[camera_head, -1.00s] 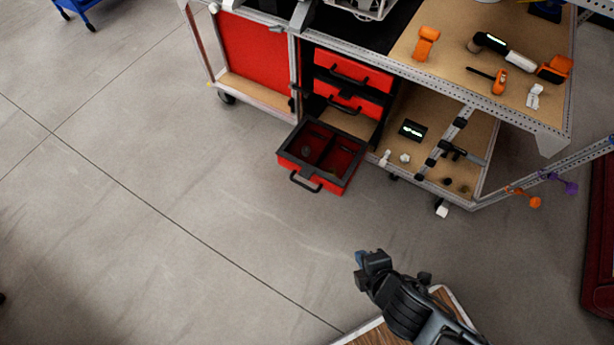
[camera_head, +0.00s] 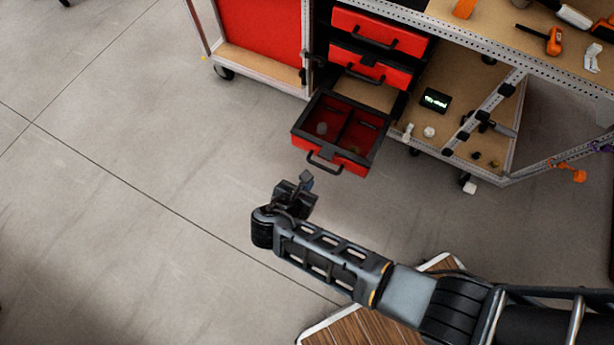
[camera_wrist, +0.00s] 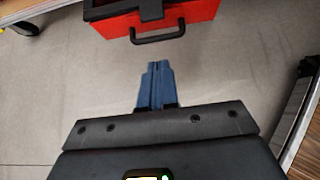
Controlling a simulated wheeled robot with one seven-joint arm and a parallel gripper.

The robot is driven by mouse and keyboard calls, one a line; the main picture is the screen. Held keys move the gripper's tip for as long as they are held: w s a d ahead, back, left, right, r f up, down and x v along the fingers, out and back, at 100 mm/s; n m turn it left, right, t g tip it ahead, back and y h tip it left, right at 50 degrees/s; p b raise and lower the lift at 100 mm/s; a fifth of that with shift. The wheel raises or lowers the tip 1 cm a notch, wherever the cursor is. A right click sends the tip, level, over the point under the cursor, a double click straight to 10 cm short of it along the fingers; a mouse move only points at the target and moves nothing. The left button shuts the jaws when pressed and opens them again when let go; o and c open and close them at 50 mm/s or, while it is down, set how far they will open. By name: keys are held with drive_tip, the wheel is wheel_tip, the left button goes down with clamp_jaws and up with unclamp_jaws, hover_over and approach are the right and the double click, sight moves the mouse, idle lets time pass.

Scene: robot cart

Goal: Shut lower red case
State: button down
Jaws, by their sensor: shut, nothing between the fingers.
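The lower red case (camera_head: 341,136) is a red drawer with a black rim and a black front handle (camera_head: 324,162). It is pulled far out of the cart, open at the top, with two compartments and small items inside. My gripper (camera_head: 304,183) is just in front of the handle, apart from it, over the floor. In the wrist view the case front (camera_wrist: 170,18) and its handle (camera_wrist: 158,37) lie ahead of the blue fingertips (camera_wrist: 155,70). The fingers are together with nothing between them.
Two more red drawers sit shut above, the upper one (camera_head: 375,28) and the one below it (camera_head: 370,66). A shelf with a black device (camera_head: 435,100) is to the right. Open floor (camera_head: 150,150) lies to the left and front.

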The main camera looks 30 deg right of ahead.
sight(357, 103)
drive_tip(key=w+d+r+b+x, duration=0.1)
drive_tip(key=b+x, duration=0.3)
drive_tip(key=x, duration=0.6)
drive_tip(key=shift+d+r, duration=0.2)
drive_tip(key=shift+d, duration=0.15)
drive_tip(key=shift+w, duration=0.15)
drive_tip(key=w+d+b, duration=0.2)
drive_tip(key=w+d, duration=0.3)
drive_tip(key=d, duration=0.2)
drive_tip(key=w+d+b, duration=0.2)
drive_tip(key=w+d, duration=0.3)
drive_tip(key=d, duration=0.2)
drive_tip(key=w+d+b, duration=0.1)
drive_tip(key=w+d, duration=0.4)
drive_tip(key=d, duration=0.2)
drive_tip(key=shift+w+d+b, duration=0.3)
drive_tip(key=shift+d+b, duration=0.05)
drive_tip(key=shift+b, duration=0.05)
